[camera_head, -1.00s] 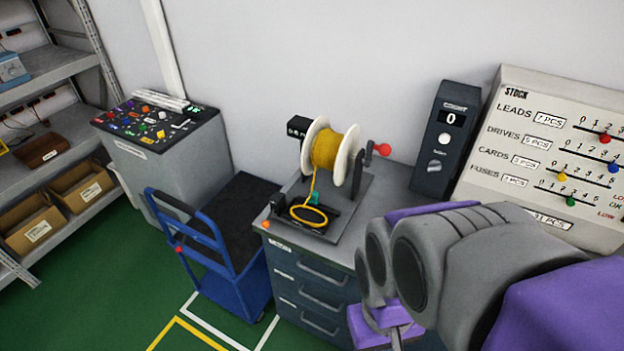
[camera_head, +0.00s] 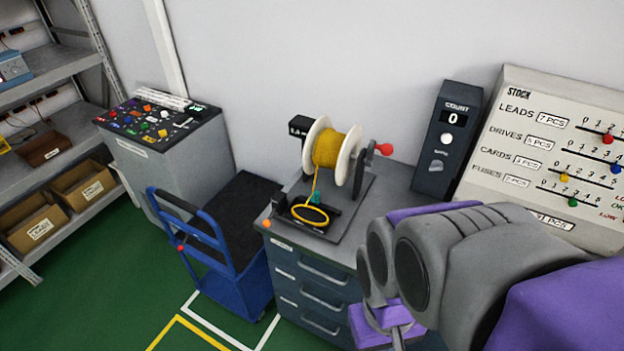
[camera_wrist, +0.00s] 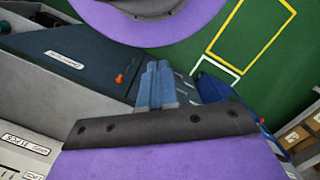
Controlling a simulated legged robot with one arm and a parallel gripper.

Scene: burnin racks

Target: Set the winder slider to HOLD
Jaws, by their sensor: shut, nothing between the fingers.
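The winder (camera_head: 336,160) stands on the bench, with a yellow spool between white flanges and a red crank knob (camera_head: 384,149) on its right. Yellow strand runs down to a loop at its base, beside a small teal piece (camera_head: 319,198). An orange knob (camera_head: 267,223) is at the bench's front left corner; an orange knob also shows in the wrist view (camera_wrist: 119,78). I cannot tell which part is the slider, and no HOLD mark is readable. My gripper (camera_head: 388,325) is shut and empty, in front of the bench and right of the winder, apart from it.
A dark count box (camera_head: 446,140) reading 0 and a white stock board (camera_head: 545,150) stand right of the winder. A blue trolley (camera_head: 215,260) and grey control console (camera_head: 165,145) are left of the bench (camera_head: 310,270). Green floor is open at lower left.

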